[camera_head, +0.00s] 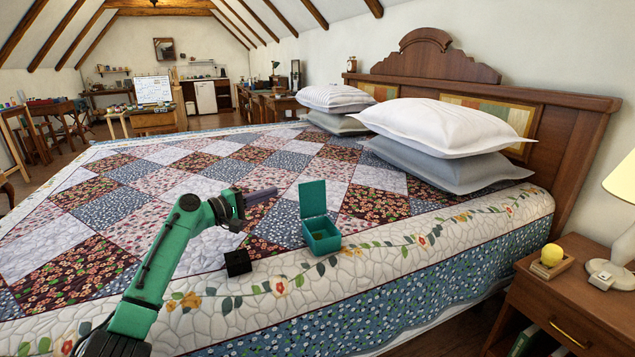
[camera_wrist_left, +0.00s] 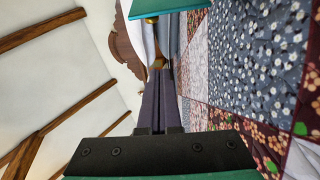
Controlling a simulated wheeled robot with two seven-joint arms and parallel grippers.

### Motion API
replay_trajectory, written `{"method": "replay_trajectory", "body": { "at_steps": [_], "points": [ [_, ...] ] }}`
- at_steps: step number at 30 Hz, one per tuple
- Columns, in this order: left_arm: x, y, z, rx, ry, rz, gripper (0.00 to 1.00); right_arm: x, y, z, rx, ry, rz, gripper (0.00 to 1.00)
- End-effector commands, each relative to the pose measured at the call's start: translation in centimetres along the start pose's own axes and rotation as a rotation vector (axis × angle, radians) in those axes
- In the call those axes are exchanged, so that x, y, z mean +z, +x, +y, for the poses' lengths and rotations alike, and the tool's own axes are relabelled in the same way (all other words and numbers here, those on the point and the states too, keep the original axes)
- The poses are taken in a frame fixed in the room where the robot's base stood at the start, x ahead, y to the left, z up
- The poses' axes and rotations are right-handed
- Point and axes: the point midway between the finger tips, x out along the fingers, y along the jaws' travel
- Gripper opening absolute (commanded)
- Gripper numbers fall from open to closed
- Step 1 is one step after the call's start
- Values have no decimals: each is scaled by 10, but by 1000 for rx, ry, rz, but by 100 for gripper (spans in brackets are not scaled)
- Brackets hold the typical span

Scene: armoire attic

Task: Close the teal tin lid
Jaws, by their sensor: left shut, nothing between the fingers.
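The teal tin (camera_head: 322,237) sits on the patchwork quilt near the bed's near edge. Its lid (camera_head: 312,199) stands open, upright at the tin's back. My left gripper (camera_head: 262,194) is shut and empty, to the left of the raised lid, with its fingers pointing right toward it. A gap shows between the fingertips and the lid. In the left wrist view the shut dark fingers (camera_wrist_left: 158,95) show at the middle, and a teal edge of the tin or its lid (camera_wrist_left: 165,7) shows at the top. My right gripper is in neither view.
A small black box (camera_head: 238,263) lies on the quilt left of the tin, below my left gripper. Stacked pillows (camera_head: 440,126) rest by the wooden headboard (camera_head: 440,62). A nightstand (camera_head: 575,295) with a yellow ball stands at the right. The quilt (camera_head: 130,210) is mostly bare.

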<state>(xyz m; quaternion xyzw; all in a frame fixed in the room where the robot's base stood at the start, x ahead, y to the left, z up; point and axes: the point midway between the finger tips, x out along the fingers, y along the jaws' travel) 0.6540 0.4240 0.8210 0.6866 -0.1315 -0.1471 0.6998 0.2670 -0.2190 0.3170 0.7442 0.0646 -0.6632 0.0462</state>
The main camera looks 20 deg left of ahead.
Motion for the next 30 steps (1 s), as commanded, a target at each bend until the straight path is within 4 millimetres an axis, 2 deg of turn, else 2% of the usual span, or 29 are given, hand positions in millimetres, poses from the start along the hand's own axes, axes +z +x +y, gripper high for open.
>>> {"method": "replay_trajectory", "body": {
  "at_steps": [5,11,15,24,30],
  "points": [
    [0,17,1,4,-2,-1,0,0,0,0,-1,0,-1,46],
    [1,57,0,5,-3,-2,0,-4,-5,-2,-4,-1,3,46],
    [0,79,-1,3,-2,-1,0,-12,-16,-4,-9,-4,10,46],
    [1,100,0,0,2,0,0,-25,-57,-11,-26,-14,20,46],
    [7,94,2,-4,8,9,0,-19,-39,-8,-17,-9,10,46]
  ]
}}
